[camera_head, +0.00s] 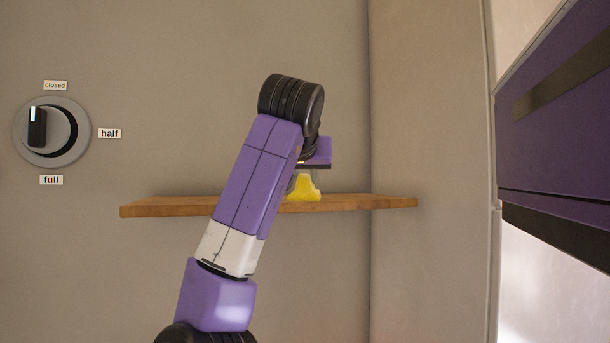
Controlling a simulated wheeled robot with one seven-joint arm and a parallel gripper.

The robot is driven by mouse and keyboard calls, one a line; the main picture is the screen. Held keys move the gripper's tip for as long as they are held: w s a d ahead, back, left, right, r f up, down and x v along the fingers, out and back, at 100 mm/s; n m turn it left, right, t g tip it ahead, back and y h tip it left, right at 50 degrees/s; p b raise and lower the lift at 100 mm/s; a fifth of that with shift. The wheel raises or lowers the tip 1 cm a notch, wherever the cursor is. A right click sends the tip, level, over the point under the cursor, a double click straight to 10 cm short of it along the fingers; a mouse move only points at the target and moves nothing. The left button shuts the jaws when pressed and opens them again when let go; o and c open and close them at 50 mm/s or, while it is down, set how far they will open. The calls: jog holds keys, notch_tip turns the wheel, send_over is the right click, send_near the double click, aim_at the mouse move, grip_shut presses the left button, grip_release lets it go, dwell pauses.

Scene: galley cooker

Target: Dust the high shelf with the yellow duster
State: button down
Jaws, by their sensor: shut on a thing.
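The high shelf (160,208) is a wooden board on the back wall, seen nearly edge-on. The yellow duster (304,190) is at the shelf, right of its middle, and its lower edge appears to meet the board. My gripper (305,174) is shut on the duster from above. My purple arm crosses in front and hides part of the gripper, part of the duster and the middle of the shelf. The shelf's top surface barely shows, so I cannot tell whether dust lies on it.
A round dial (52,131) with labels "closed", "half" and "full" is on the wall at left. A purple cabinet (555,130) with a dark strip juts in at right. The wall corner stands behind the shelf's right part. The visible shelf ends look clear.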

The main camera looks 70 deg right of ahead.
jog(key=shift+s+d+f, duration=0.1)
jog(key=shift+f, duration=0.1)
jog(key=shift+s+d, duration=0.3)
jog(key=shift+s, duration=0.05)
jog(key=shift+w+a+r+p, duration=0.15)
jog(key=shift+w+a+p, duration=0.35)
jog(key=shift+w+a, duration=0.4)
jog(key=shift+s+d, duration=0.85)
jog(key=shift+s, duration=0.05)
jog(key=shift+w+a, duration=0.75)
jog(key=shift+w, duration=0.15)
jog(key=shift+s+d+p, duration=0.35)
jog(key=shift+s+d, duration=0.45)
jog(key=shift+s, duration=0.1)
jog(key=shift+w+a, duration=0.4)
jog(key=shift+w, duration=0.05)
